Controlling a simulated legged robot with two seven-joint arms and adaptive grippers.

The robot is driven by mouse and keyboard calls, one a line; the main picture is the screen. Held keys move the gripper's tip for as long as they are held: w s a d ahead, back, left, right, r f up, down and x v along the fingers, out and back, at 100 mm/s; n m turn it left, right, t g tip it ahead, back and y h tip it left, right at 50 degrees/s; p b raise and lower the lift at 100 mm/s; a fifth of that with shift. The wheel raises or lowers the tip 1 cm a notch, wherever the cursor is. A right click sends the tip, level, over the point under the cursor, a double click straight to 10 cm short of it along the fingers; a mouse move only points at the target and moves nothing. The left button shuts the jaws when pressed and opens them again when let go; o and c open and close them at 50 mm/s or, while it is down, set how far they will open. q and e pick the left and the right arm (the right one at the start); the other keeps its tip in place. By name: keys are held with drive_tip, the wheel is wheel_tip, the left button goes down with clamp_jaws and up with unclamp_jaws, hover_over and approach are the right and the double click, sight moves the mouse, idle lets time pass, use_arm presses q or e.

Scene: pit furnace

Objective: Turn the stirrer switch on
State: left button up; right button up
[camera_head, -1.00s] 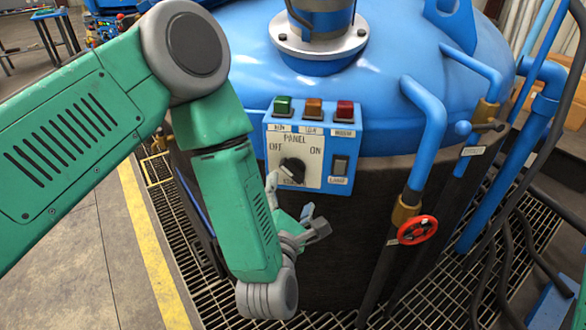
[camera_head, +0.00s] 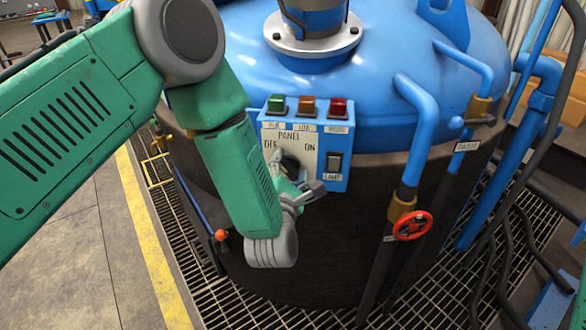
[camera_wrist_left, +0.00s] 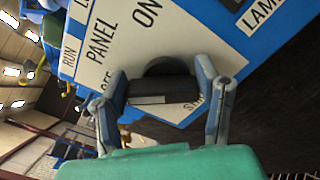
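The stirrer switch is a black rotary knob (camera_head: 290,163) on the white face of a blue control panel (camera_head: 328,126), with OFF to its upper left and ON to its upper right. My left gripper (camera_head: 299,175) is at the knob in the head view and hides much of it. In the left wrist view, the knob (camera_wrist_left: 165,84) lies between the two spread fingers of my left gripper (camera_wrist_left: 162,98). Whether a finger touches the knob I cannot tell. The label below the knob is partly hidden. My right gripper is in neither view.
Blue pipes and a red valve wheel (camera_head: 412,226) stand to the right. A blue tank (camera_head: 400,60) rises behind.

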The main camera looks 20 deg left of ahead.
use_arm(q)
drive_tip(key=shift+s+a+f, duration=0.1)
drive_tip(key=shift+a+f, duration=0.55)
drive_tip(key=shift+f, duration=0.1)
drive_tip(key=shift+c, duration=0.2)
drive_tip(key=shift+d, duration=0.1)
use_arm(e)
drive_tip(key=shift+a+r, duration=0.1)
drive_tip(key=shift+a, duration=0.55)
use_arm(q)
drive_tip(key=shift+d, duration=0.2)
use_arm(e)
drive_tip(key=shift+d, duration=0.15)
